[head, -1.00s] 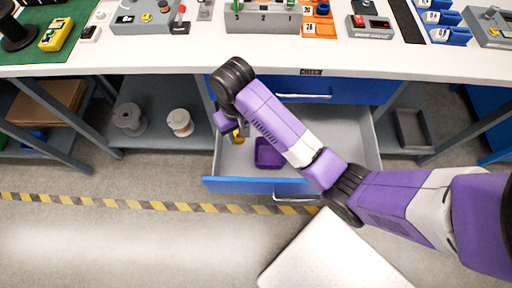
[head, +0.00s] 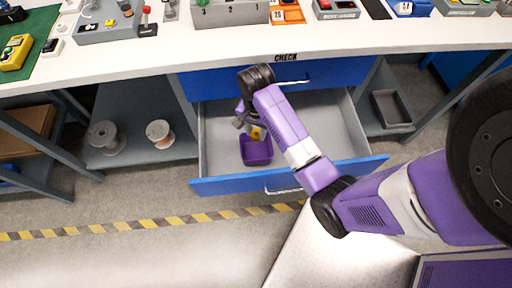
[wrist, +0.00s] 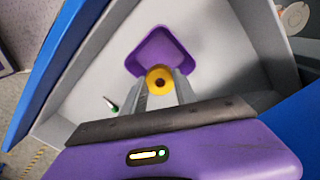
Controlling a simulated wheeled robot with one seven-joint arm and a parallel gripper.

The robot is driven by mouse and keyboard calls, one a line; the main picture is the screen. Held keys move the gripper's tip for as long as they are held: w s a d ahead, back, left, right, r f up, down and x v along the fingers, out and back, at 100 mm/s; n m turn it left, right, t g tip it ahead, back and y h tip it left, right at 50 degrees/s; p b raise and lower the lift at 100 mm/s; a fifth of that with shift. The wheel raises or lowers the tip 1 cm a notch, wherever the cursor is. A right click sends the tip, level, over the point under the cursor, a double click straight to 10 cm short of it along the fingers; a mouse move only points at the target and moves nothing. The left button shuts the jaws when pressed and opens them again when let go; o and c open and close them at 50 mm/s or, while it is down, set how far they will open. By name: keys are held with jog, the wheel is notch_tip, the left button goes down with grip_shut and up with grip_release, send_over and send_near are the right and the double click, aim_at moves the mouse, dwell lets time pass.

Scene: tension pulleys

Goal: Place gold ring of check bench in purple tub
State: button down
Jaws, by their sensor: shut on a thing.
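The gold ring (wrist: 160,80) is held between the fingertips of my gripper (wrist: 163,86) in the wrist view. In the head view the ring (head: 256,133) shows as a small yellow spot by my gripper (head: 252,128). The purple tub (head: 257,151) sits in the open drawer of the bench marked CHECK. In the wrist view the tub (wrist: 178,45) lies just beyond the ring, which overlaps its near edge in the picture. The ring appears above the tub's near side; its exact height is hard to tell.
The open drawer (head: 222,186) has a blue front and grey inside. The white bench top (head: 200,62) overhangs behind. Spools (head: 107,138) stand on the shelf at left, and a grey tray (head: 391,108) is at right.

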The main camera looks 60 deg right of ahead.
aim_at(256, 153)
notch_tip(256, 153, down, 12)
jog(key=shift+f+b, duration=0.15)
jog(key=shift+b, duration=0.75)
jog(key=shift+f, duration=0.1)
jog(key=c, duration=1)
grip_release()
jog(key=shift+o, duration=0.2)
notch_tip(256, 153, up, 12)
jog(key=p, duration=0.2)
